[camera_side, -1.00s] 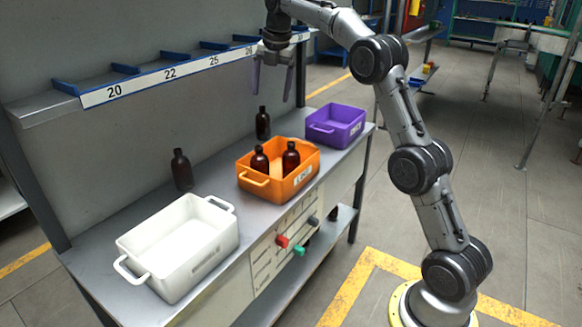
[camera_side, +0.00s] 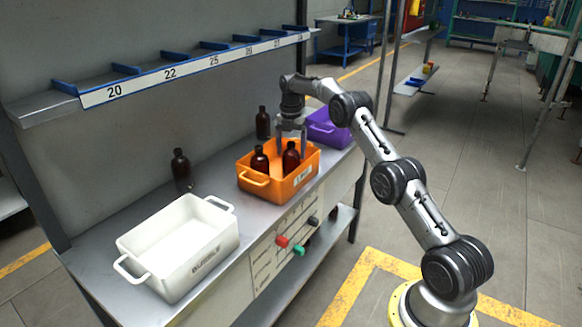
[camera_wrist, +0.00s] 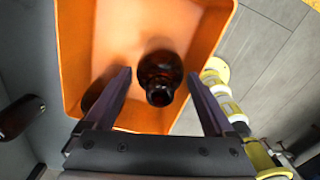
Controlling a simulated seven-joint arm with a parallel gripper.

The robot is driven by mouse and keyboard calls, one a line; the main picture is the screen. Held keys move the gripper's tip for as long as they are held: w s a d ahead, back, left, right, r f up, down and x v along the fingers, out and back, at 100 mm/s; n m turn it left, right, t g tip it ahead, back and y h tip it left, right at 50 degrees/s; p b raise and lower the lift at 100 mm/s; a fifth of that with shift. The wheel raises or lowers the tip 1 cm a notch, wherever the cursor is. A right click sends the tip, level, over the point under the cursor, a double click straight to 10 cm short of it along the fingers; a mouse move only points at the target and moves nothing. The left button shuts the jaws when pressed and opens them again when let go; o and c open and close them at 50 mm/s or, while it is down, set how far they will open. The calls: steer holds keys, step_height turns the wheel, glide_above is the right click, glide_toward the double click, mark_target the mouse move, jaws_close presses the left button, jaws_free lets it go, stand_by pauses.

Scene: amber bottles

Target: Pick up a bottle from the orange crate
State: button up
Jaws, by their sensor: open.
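The orange crate (camera_side: 252,184) stands on the bench with two dark amber bottles inside, a left one (camera_side: 259,161) and a right one (camera_side: 291,161). My gripper (camera_side: 291,156) points down over the crate, open, with its fingers at either side of the right bottle's upper part. The other bottle (camera_wrist: 93,92) is partly hidden by the left finger. I cannot tell whether either finger touches glass.
A purple crate (camera_side: 336,140) stands behind the orange one, partly hidden by my arm. An empty white crate (camera_side: 205,262) is at the front left. Amber bottles stand on the bench at the back (camera_side: 263,122) and left (camera_side: 181,168). A numbered shelf (camera_side: 168,74) runs above.

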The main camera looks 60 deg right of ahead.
mark_target(291, 157)
steer(key=shift+f, duration=1.7)
steer(key=shift+r, duration=0.1)
steer(key=c, duration=1.2)
